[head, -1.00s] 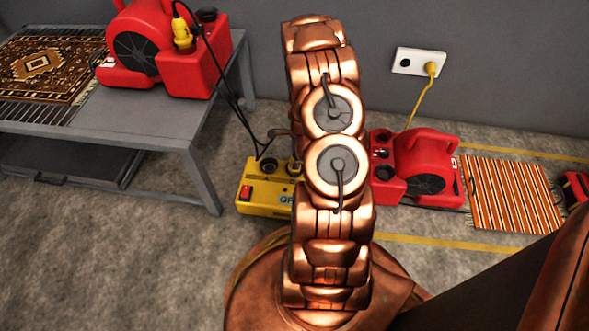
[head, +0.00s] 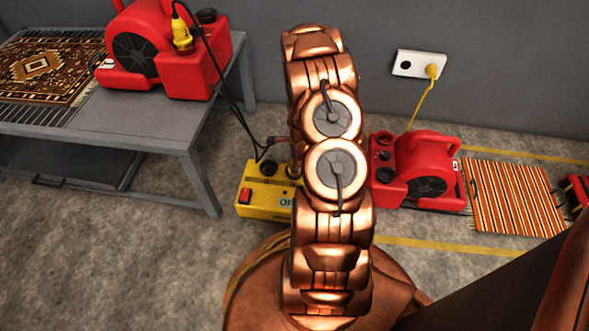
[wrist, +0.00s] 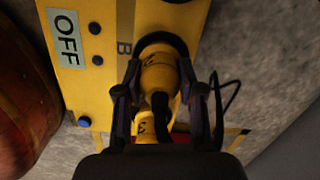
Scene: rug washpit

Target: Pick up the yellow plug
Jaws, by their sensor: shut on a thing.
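A yellow plug (wrist: 160,72) with a black cable sits at a round black socket marked B on the yellow box (wrist: 72,12) in the wrist view. I cannot tell how deep it is in the socket. My gripper (wrist: 161,88) is shut around this plug, one dark finger on each side. A second yellow piece with a dark mark (wrist: 148,128) shows below it, partly hidden by the gripper. In the head view the yellow box (head: 262,205) stands on the floor, its right end and my gripper mostly hidden behind my arm.
Another yellow plug (head: 181,34) is on the red blower (head: 133,50) on the grey table (head: 150,122). A second red blower (head: 432,160) stands right of my arm, beside a striped rug (head: 515,197). A yellow cord plugs into the wall outlet (head: 406,63). Black cables hang near the table's edge.

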